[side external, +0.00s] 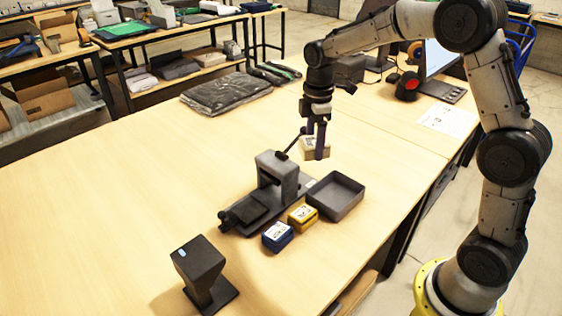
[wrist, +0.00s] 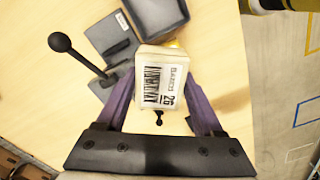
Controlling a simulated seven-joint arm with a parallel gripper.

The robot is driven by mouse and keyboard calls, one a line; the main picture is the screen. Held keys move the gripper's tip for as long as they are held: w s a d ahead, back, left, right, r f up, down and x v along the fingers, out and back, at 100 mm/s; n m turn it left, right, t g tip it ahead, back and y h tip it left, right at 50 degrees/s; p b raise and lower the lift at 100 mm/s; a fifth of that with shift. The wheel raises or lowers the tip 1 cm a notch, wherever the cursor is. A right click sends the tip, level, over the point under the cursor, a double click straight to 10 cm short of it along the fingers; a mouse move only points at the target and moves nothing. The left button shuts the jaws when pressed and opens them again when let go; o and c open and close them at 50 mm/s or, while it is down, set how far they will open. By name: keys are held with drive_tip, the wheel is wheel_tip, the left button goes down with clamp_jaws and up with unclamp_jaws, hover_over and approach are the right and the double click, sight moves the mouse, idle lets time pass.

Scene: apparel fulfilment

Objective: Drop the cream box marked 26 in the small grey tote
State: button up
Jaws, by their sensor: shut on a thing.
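My gripper (side external: 315,150) is shut on the cream box (side external: 312,146) and holds it in the air above the table, behind and a little left of the small grey tote. In the wrist view the cream box (wrist: 163,82) sits between the two purple fingers, with a white label reading 26 facing the camera. The small grey tote (side external: 335,196) stands on the table beside the press and looks empty in the side view.
A dark press (side external: 277,180) with a knobbed lever (wrist: 60,42) stands left of the tote. A yellow box (side external: 303,217) and a blue box (side external: 277,237) are in front. A black stand (side external: 203,272) is nearer the camera. A folded dark garment (side external: 226,93) lies behind.

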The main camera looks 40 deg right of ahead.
drive_tip(key=s+d+m, duration=0.3)
drive_tip(key=d, duration=0.6)
drive_tip(key=shift+w+f, duration=0.1)
drive_tip(key=shift+f, duration=7.6)
drive_tip(key=o, duration=1.4)
drive_tip(key=shift+r, duration=0.1)
wheel_tip(320, 180, up, 14)
drive_tip(key=shift+f, duration=0.2)
